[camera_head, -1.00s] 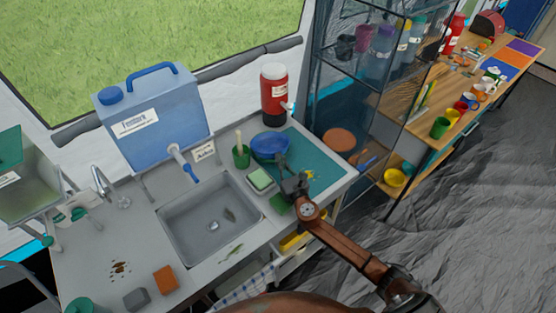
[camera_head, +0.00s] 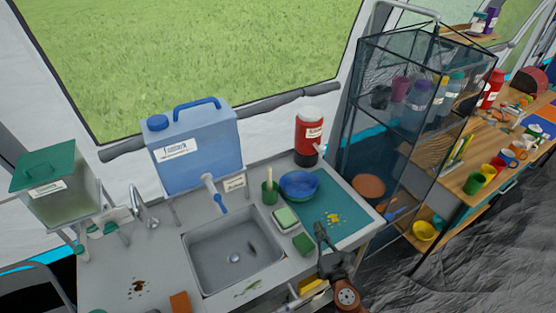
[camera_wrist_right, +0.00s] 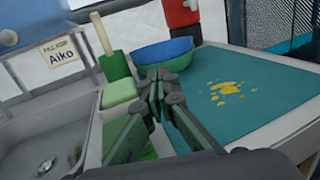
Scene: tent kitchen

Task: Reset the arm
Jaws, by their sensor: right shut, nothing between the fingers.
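The right arm shows only in part at the bottom of the head view. My left gripper is not in view.
A teal mat (camera_head: 345,203) with yellow crumbs (camera_head: 333,218) lies right of the gripper. A mesh shelf (camera_head: 400,140) stands at the right.

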